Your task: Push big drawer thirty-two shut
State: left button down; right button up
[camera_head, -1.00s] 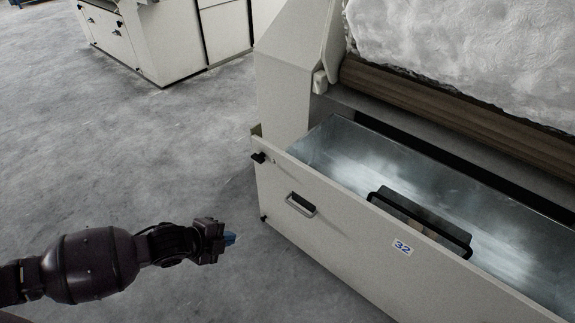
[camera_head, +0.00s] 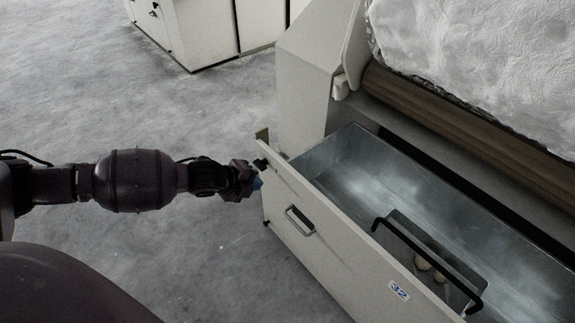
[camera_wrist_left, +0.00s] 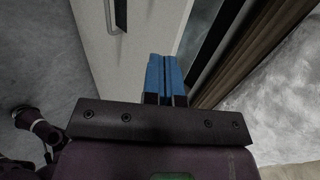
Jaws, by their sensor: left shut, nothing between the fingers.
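The big drawer (camera_head: 285,208) with the label 32 (camera_head: 399,290) stands pulled out from the cream machine, its metal inside showing. Its front panel carries a grey handle (camera_head: 299,220). A black-handled tray or box (camera_head: 462,262) with a few pale round things lies inside the drawer. My left gripper (camera_head: 257,183) is shut and empty, at the left end of the drawer front; I cannot tell whether it touches. In the left wrist view its blue fingers (camera_wrist_left: 166,75) are together, with the drawer front (camera_wrist_left: 130,50) and its handle (camera_wrist_left: 112,18) beyond. My right gripper is out of view.
The machine's side housing (camera_head: 305,90) rises behind the drawer's left end. A brown roller (camera_head: 440,108) and white fibre (camera_head: 470,60) lie above the drawer. Another cream cabinet (camera_head: 205,35) stands at the back. The grey floor (camera_head: 90,90) at left is clear.

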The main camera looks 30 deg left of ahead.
aim_at(293, 179)
pick_arm(q)
jog(key=b+x, duration=0.1)
jog(key=x, duration=0.3)
jog(key=b+x, duration=0.2)
jog(key=x, duration=0.1)
jog(key=r+b+x, duration=0.1)
jog(key=b+x, duration=0.1)
jog(key=x, duration=0.2)
jog(key=shift+w+d+f, duration=0.3)
jog(key=shift+w, duration=0.35)
jog(key=shift+w+d+r, duration=0.1)
jog(key=shift+w+d, duration=0.1)
jog(key=shift+w, duration=0.4)
jog(key=shift+w+r, duration=0.15)
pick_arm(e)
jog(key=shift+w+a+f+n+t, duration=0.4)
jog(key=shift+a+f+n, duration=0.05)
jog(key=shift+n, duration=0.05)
pick_arm(q)
jog(key=shift+w+d, duration=0.1)
jog(key=shift+d, duration=0.05)
